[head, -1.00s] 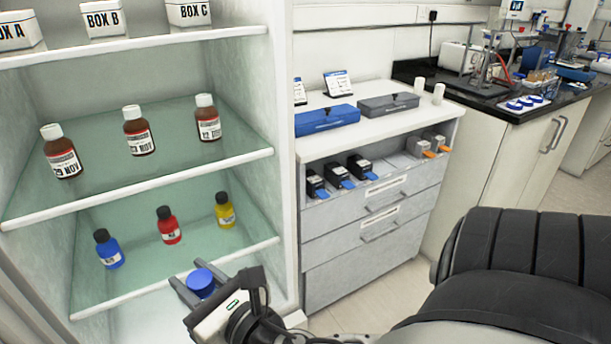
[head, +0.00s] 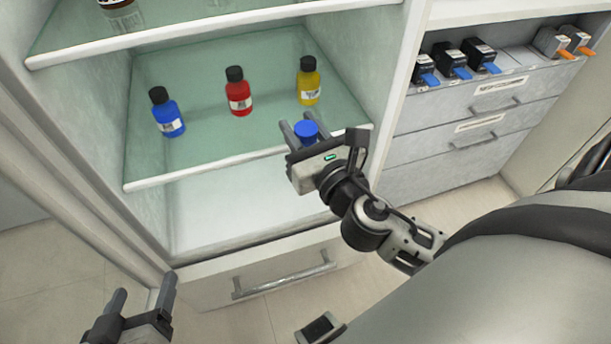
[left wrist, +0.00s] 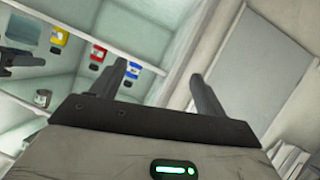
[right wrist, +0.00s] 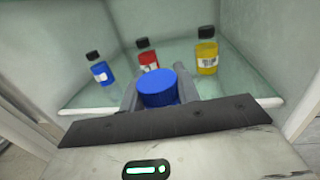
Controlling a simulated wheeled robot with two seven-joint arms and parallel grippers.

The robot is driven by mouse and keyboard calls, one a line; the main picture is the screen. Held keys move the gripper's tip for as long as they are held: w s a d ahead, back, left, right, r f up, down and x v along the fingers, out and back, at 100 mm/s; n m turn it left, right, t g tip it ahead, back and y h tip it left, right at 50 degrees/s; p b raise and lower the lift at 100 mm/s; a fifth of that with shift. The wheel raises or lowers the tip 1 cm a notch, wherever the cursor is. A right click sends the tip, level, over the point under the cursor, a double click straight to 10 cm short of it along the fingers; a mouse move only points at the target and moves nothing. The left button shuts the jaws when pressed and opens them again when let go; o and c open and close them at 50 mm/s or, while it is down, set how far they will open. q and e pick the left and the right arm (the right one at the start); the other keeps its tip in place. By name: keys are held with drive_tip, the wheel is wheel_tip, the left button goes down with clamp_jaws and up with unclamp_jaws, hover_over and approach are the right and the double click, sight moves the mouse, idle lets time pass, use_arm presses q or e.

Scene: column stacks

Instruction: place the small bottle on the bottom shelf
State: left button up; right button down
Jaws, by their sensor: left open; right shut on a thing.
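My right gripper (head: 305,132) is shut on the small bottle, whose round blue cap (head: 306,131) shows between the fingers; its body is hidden. The blue cap also shows in the right wrist view (right wrist: 158,88). The gripper appears at the front edge of the glass shelf (head: 200,175) with the coloured bottles. Below that shelf is the white bottom level (head: 230,212), its visible part bare. My left gripper (head: 142,295) is open and empty, low at the left in the head view; its fingers also show in the left wrist view (left wrist: 160,85).
A blue bottle (head: 168,115), a red bottle (head: 239,95) and a yellow bottle (head: 309,82) stand upright in a row on the glass shelf. A drawer with a handle (head: 285,280) lies below the cabinet opening. A grey drawer unit (head: 470,125) stands to the right.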

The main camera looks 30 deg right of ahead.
use_arm(q)
drive_tip(key=d+f+t+h+b, duration=0.2)
drive_tip(key=d+f+h+b, duration=0.35)
drive_tip(key=b, duration=1.15)
use_arm(e)
drive_tip(key=d+f+m+h, duration=0.1)
drive_tip(key=d+f, duration=0.3)
drive_tip(key=f, duration=0.8)
drive_tip(key=d+f+m+h, duration=0.1)
drive_tip(key=d+f, duration=0.2)
drive_tip(key=f, duration=0.8)
drive_tip(key=shift+g, duration=0.3)
drive_tip(key=f+b+x, duration=0.1)
drive_tip(key=x, duration=0.5)
drive_tip(key=f+b+x, duration=0.1)
drive_tip(key=b+x, duration=0.1)
drive_tip(key=x, duration=0.4)
drive_tip(key=d+f+b+x, duration=0.1)
drive_tip(key=f+b+x, duration=0.1)
drive_tip(key=x, duration=0.4)
drive_tip(key=shift+s+f, duration=0.1)
use_arm(q)
wheel_tip(320, 180, up, 7)
drive_tip(key=w+a+m+t+h, duration=0.2)
drive_tip(key=m+t, duration=0.2)
drive_tip(key=m, duration=0.1)
drive_tip(key=shift+r+m+t, duration=0.15)
drive_tip(key=shift+m+t, duration=0.15)
drive_tip(key=shift+t, duration=0.1)
